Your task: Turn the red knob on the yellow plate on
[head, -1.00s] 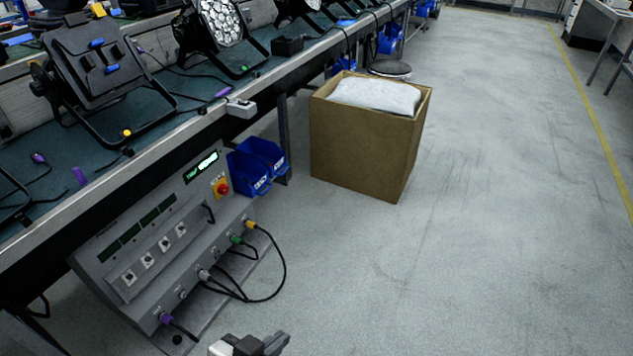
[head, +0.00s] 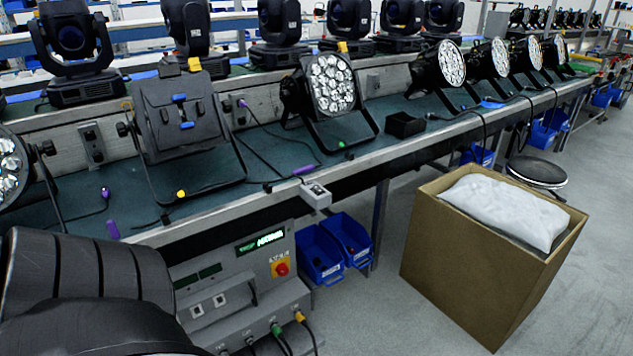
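The red knob (head: 282,269) sits on a small yellow plate (head: 280,256) at the upper right of the grey control panel's face (head: 215,285), beside a lit green display (head: 260,241). The panel stands under the workbench edge, and its lower part runs out of the picture. A dark, ribbed part of my own arm fills the lower left of the head view and hides the panel's left side. Neither gripper shows in the head view, and nothing visible touches the knob.
Blue bins (head: 332,247) hang just right of the panel. A cardboard box (head: 480,262) with a white bag (head: 508,210) stands on the floor at right. The workbench (head: 250,180) above carries stage lights. Black cables with green and yellow plugs leave the panel's lower front.

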